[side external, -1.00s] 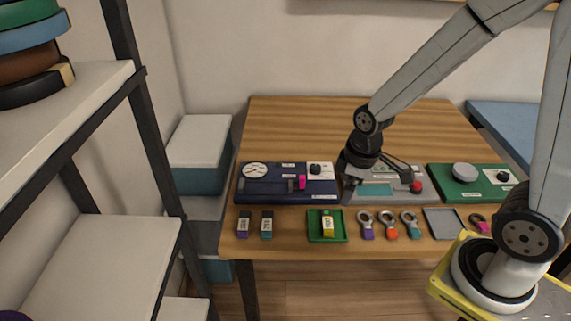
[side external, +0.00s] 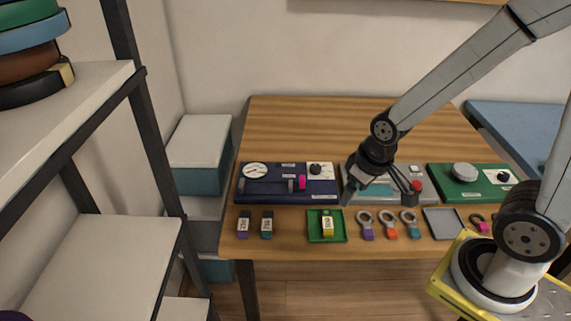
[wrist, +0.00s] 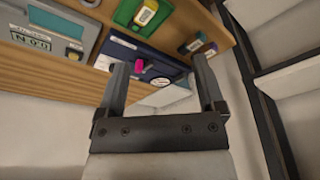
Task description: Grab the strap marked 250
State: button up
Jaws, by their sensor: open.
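Several small straps lie along the front of the table; their markings are too small to read, so I cannot tell which says 250. A purple-ended strap (side external: 243,225) and a teal-ended strap (side external: 266,225) lie at the left. A yellow strap (side external: 328,226) lies in a green tray (side external: 313,237); it also shows in the wrist view (wrist: 146,13). Ringed tags with purple (side external: 367,233), orange (side external: 390,233) and teal (side external: 413,232) ends lie to the right. My gripper (side external: 380,197) is open and empty above the grey panel, apart from all straps. Its spread fingers show in the wrist view (wrist: 160,65).
Behind the straps stand a navy panel (side external: 268,196) with a dial, a grey panel (side external: 426,197) with a red button and a green panel (side external: 445,189). An empty grey tray (side external: 443,224) and a pink-ended tag (side external: 484,227) lie at the right. The back of the table is clear.

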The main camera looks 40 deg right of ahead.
dwell(0.4)
jog(key=m+g, duration=0.3)
jog(key=m, duration=0.6)
send_over(244, 221)
notch_tip(244, 221, down, 12)
jog(key=shift+s+d+f, duration=0.1)
jog(key=shift+s+d, duration=0.05)
jog(key=shift+w+f, duration=0.2)
jog(key=shift+f, duration=0.1)
jog(key=shift+a+f, duration=0.2)
jog(key=shift+f, duration=3.65)
